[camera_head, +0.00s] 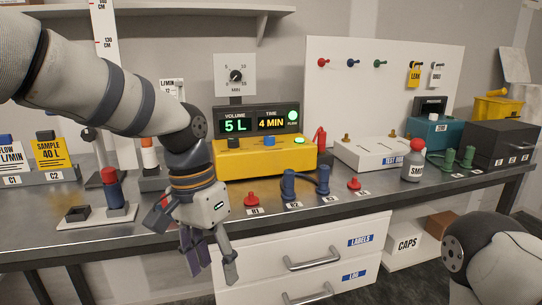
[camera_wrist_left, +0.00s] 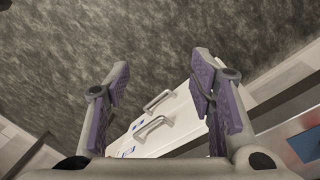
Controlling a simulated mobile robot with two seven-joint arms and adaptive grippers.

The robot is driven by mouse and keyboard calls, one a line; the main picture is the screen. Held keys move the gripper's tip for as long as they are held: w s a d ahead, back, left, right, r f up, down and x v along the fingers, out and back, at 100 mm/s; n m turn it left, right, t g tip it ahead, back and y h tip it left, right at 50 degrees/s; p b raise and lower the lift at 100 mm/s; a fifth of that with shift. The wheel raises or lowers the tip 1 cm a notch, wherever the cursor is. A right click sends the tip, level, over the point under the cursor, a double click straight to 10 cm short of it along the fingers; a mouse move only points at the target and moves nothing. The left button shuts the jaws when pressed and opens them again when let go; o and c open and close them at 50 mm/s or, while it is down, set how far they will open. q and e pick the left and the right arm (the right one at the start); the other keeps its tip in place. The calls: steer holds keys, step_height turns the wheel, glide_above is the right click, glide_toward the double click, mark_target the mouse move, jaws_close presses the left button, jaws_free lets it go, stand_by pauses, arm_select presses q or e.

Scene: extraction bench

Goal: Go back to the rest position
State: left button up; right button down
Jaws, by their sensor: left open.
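My left gripper (camera_head: 208,262) hangs fingers down in front of the bench's front edge, left of the drawers. In the left wrist view it (camera_wrist_left: 160,82) is open, its two purple-padded fingers wide apart with nothing between them. Behind them that view shows the dark floor and the white drawer front (camera_wrist_left: 165,118) with its handles. My right arm (camera_head: 492,255) shows only as a grey link at the lower right of the head view; its gripper is out of frame.
A red-and-blue piece (camera_head: 113,190) stands left of my gripper. White drawers (camera_head: 310,255) sit below the edge.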

arm_select(q)
steer(key=s+a+f+n, duration=0.2)
steer(key=s+f, duration=0.6)
steer(key=f, duration=0.5)
steer(key=s+a+f+n, duration=0.2)
steer(key=s+f, duration=0.6)
steer(key=f, duration=0.4)
steer(key=s+a+f+n, duration=0.1)
steer(key=s+a, duration=0.2)
steer(key=s, duration=0.3)
steer(key=s+a+f+y, duration=0.1)
steer(key=s+a+f, duration=0.1)
steer(key=s, duration=0.3)
steer(key=s+a+f+n, duration=0.1)
steer(key=s+a, duration=0.3)
steer(key=s, duration=0.2)
steer(key=shift+s+f+n, duration=0.3)
steer(key=shift+s+f, duration=0.05)
steer(key=shift+f, duration=0.05)
steer(key=shift+w, duration=0.15)
